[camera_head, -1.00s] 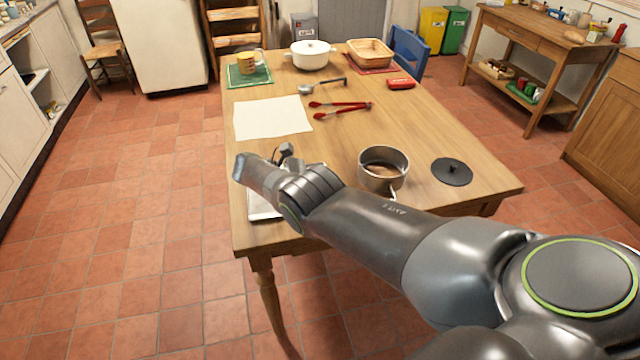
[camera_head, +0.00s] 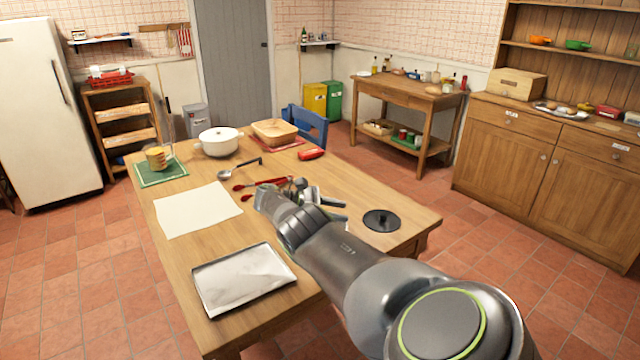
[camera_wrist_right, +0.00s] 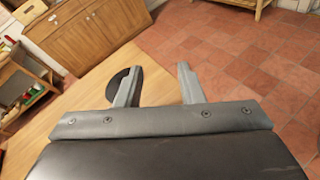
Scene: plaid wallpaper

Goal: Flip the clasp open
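No clasp can be made out in either view. A closed wooden box (camera_head: 515,83) stands on the dresser at the right of the head view; it is too far off to show any fastening. My right gripper (camera_wrist_right: 160,68) is open, with nothing between its two grey fingers in the wrist view. In the head view it is over the table, partly hidden by my own wrist, left of a black lid (camera_head: 382,220). The lid also shows behind the left finger in the wrist view (camera_wrist_right: 122,82). My left gripper is not in view.
The wooden table (camera_head: 225,328) bears a metal tray (camera_head: 243,278), paper (camera_head: 197,209), red tongs, a ladle and a white pot (camera_head: 220,141). A side table (camera_head: 405,92) stands behind. Tiled floor is free between table and dresser (camera_head: 545,150).

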